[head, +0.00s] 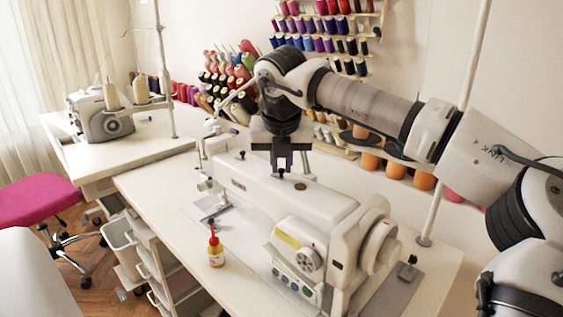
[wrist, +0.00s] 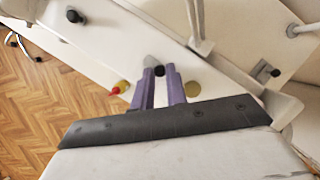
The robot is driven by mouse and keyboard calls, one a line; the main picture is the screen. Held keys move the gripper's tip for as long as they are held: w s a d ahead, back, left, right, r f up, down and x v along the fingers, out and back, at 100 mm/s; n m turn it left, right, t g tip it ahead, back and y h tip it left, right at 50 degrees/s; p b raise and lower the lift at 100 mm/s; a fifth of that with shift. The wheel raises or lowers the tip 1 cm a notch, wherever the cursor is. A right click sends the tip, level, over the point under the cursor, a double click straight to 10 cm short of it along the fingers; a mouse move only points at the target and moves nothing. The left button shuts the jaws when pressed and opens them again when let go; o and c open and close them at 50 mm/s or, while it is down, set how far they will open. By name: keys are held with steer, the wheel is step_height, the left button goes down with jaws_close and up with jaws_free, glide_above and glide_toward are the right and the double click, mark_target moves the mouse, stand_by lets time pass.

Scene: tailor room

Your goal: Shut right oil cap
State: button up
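My gripper (head: 281,165) hangs over the top of the white sewing machine (head: 325,207), pointing down. In the wrist view its two purple fingers (wrist: 160,74) are apart, with a narrow gap between them. A small black knob (head: 281,173) stands on the machine top right below the fingertips. It also shows between the tips in the wrist view (wrist: 160,71); I cannot tell whether they touch it. A round brass-coloured disc (head: 300,187) lies flat just right of the gripper, also in the wrist view (wrist: 192,89). I cannot tell which part is the right oil cap.
A yellow oil bottle with a red tip (head: 216,250) stands on the white table (head: 150,190) in front of the machine. Another black knob (head: 242,155) is farther left on the machine. A thin upright pole (head: 450,150) rises at the right. Thread racks line the wall.

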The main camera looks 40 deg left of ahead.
steer(key=o, duration=0.4)
steer(key=shift+o, duration=0.2)
steer(key=p+v, duration=0.1)
steer(key=v, duration=1.3)
steer(key=shift+f, duration=0.1)
